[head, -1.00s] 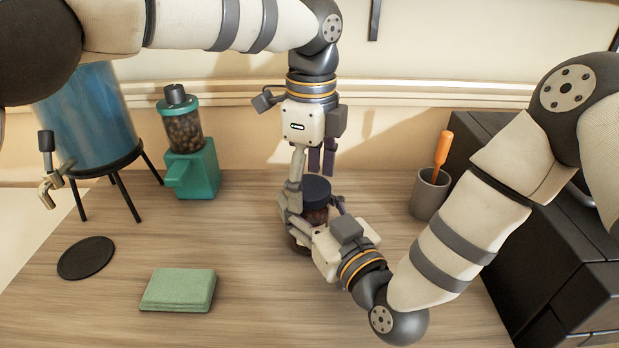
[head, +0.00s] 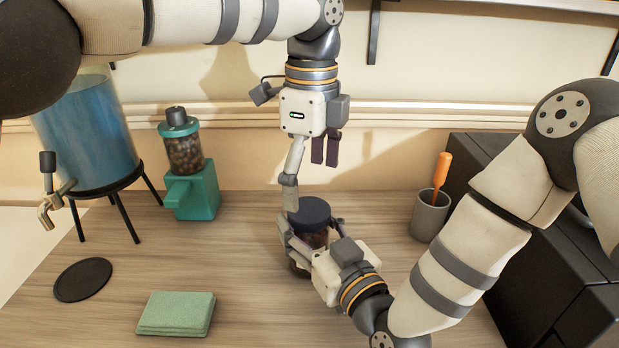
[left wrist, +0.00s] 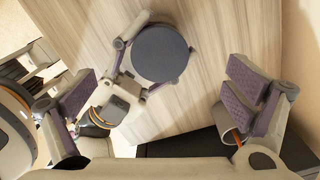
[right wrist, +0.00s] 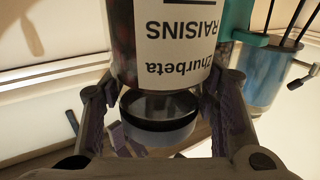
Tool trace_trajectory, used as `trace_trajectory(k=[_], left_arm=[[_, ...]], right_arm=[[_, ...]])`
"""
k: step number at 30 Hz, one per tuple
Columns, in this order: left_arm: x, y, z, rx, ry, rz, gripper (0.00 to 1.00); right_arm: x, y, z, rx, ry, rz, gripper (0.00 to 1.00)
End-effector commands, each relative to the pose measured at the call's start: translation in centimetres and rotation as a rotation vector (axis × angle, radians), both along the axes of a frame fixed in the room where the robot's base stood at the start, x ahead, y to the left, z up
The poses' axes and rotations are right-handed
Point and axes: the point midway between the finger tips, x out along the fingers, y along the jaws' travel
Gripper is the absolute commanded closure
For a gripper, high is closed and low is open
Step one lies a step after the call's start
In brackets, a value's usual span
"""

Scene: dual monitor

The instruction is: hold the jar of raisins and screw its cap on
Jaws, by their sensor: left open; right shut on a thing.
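The jar of raisins (head: 300,268) stands upright over the table, mostly hidden by my right gripper; its white RAISINS label (right wrist: 175,40) appears upside down in the right wrist view. The round dark cap (head: 311,211) is on top of the jar; how tightly it sits I cannot tell. It shows from above in the left wrist view (left wrist: 160,53). My right gripper (head: 311,236) is shut around the jar below the cap. My left gripper (head: 309,185) points down above the cap, open and empty, with its fingers (left wrist: 160,95) spread wide and apart from the cap.

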Motion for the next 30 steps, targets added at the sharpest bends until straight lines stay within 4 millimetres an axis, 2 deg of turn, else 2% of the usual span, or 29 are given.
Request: trace_trajectory(k=[10,21,25,30], left_arm=[[0.0,0.0,0.4,-0.001,-0.002,0.001,0.0],[0.1,-0.2,6.5,-0.001,-0.003,0.001,0.0],[0.1,-0.1,7.4,0.0,-0.001,0.001,0.0],[0.1,-0.1,7.6,0.0,0.0,0.0,0.0]], right_arm=[[0.0,0.0,0.1,0.001,-0.003,0.0,1.0],[0.0,0.0,0.1,0.001,-0.003,0.0,1.0],[0.0,0.0,0.1,0.001,-0.002,0.0,1.0],[0.0,0.0,0.1,0.001,-0.002,0.0,1.0]])
